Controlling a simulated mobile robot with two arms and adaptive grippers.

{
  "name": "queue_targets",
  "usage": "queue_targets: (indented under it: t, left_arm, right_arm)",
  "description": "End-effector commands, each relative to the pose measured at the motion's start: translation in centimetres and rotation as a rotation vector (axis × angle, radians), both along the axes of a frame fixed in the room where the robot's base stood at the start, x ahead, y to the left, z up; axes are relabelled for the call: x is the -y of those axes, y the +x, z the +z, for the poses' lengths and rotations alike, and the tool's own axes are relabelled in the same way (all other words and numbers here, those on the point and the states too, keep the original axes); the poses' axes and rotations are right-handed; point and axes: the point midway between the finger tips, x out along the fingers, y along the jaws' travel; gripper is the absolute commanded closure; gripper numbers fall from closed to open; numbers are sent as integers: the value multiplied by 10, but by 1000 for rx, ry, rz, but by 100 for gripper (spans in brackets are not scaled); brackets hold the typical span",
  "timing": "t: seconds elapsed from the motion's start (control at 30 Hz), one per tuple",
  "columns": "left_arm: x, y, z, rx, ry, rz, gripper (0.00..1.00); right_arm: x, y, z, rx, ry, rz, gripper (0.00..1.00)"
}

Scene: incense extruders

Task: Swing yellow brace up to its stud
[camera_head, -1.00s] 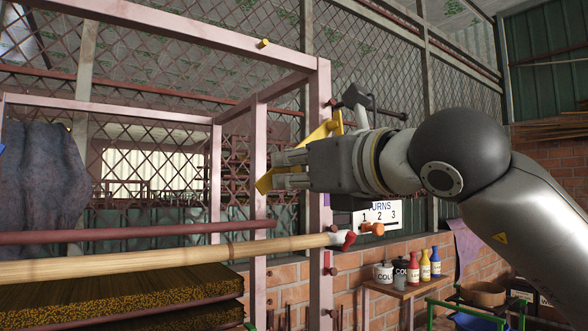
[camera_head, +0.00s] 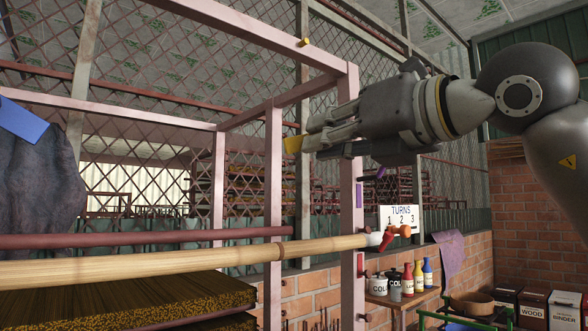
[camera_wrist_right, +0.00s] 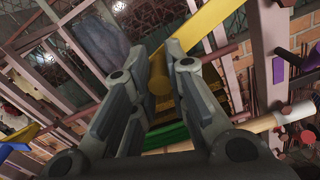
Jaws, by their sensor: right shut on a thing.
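The yellow brace (camera_head: 293,144) shows in the head view as a short tip at my right gripper's fingers; the rest is hidden behind the gripper. In the right wrist view the yellow brace (camera_wrist_right: 214,27) runs from the top edge down to the fingers. My right gripper (camera_head: 304,138) is shut on it, in front of the pink frame's posts. A small yellow stud (camera_head: 303,42) sticks out of the frame's upper beam, above the gripper and apart from the brace. My left gripper is not in view.
The pink post (camera_head: 351,230) stands under my right wrist. A bamboo pole (camera_head: 180,262) and a dark red bar (camera_head: 140,240) cross below. A blue piece (camera_head: 20,122) is at the left edge. Bottles and pots (camera_head: 394,284) stand on a shelf at lower right.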

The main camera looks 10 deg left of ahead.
Motion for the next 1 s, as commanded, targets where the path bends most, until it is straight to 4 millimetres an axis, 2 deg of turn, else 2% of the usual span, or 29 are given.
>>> queue_targets:
  t: [0.17, 0.4, 0.53, 1.0]
  left_arm:
    - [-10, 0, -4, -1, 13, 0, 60]
    - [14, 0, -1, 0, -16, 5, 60]
    - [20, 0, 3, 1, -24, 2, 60]
    - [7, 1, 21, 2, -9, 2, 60]
  right_arm:
    - [6, -5, 23, -126, 103, 4, 100]
    - [5, -6, 52, -307, 244, 6, 100]
    - [6, -4, 68, -406, 320, 8, 100]
    - [18, 11, 112, -712, 558, 5, 100]
